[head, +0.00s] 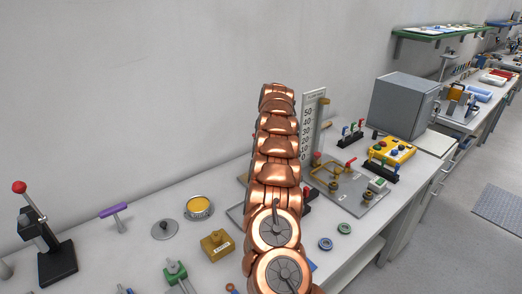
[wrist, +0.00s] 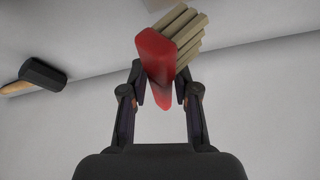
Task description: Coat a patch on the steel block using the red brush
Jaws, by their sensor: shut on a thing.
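In the wrist view my gripper (wrist: 167,95) is shut on the red brush (wrist: 157,62), with a dark finger on each side of its red handle. The brush's pale tan bristles (wrist: 182,32) point up and to the right in that view. In the head view my copper-coloured arm stands in the middle of the picture, and neither the gripper nor the brush can be made out. I cannot pick out the steel block for certain in either view.
On the bench stand a red-knobbed lever (head: 40,235), a purple-handled tool (head: 114,213), a yellow round dish (head: 199,207), a brass block (head: 217,245) and a grey box (head: 404,105). A black-headed tool (wrist: 42,74) shows in the wrist view. My arm hides part of the bench.

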